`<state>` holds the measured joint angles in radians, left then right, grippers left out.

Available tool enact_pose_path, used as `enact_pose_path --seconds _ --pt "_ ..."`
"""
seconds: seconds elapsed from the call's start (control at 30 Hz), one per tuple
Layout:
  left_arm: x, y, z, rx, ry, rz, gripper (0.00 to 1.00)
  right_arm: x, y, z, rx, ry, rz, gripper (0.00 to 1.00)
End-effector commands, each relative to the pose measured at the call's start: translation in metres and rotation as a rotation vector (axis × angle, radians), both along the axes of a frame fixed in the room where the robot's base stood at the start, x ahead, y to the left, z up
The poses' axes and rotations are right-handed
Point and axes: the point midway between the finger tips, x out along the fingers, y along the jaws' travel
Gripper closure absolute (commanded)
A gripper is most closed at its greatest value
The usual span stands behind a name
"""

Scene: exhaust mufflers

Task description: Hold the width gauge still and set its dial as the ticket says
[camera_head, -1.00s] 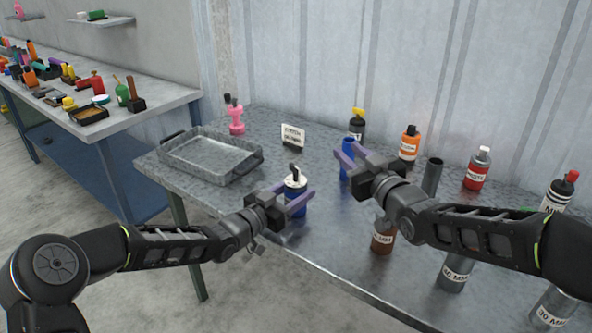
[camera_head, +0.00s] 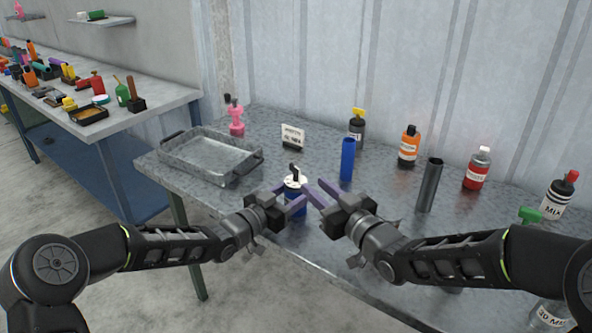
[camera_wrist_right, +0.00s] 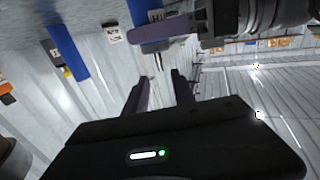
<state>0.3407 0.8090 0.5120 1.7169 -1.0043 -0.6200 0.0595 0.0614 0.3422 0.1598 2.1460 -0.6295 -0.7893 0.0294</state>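The width gauge (camera_head: 295,181) is an upright blue cylinder on the metal table, with a white dial top and a dark knob. My left gripper (camera_head: 290,197) has its purple fingers on both sides of the blue body and looks shut on it; fingers hide part of the body. My right gripper (camera_head: 314,187) is open just right of the dial. In the right wrist view its fingers (camera_wrist_right: 160,85) are apart with nothing between them, and the gauge body (camera_wrist_right: 143,10) shows beyond. The ticket, a small white card (camera_head: 292,135), stands behind; its print is too small to read.
A blue tube (camera_head: 347,160) and a dark grey tube (camera_head: 430,185) stand right of the gauge. Several labelled bottles, including an orange one (camera_head: 409,146), line the back. A metal tray (camera_head: 210,157) is at left, with a pink object (camera_head: 236,120) behind it.

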Motion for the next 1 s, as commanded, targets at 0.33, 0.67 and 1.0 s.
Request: enact_pose_path --seconds 0.33,0.67,1.0 --pt "0.000 0.000 0.000 -0.001 -0.001 0.000 0.94 0.056 0.037 -0.001 0.000 0.000 0.002 0.69" --pt "0.000 0.000 0.000 0.000 0.000 0.000 0.94 0.078 0.051 0.000 -0.001 -0.001 0.001 0.69" --pt "0.000 0.000 0.000 0.000 0.000 0.000 0.94 0.078 0.050 0.000 -0.001 -0.001 0.000 0.80"
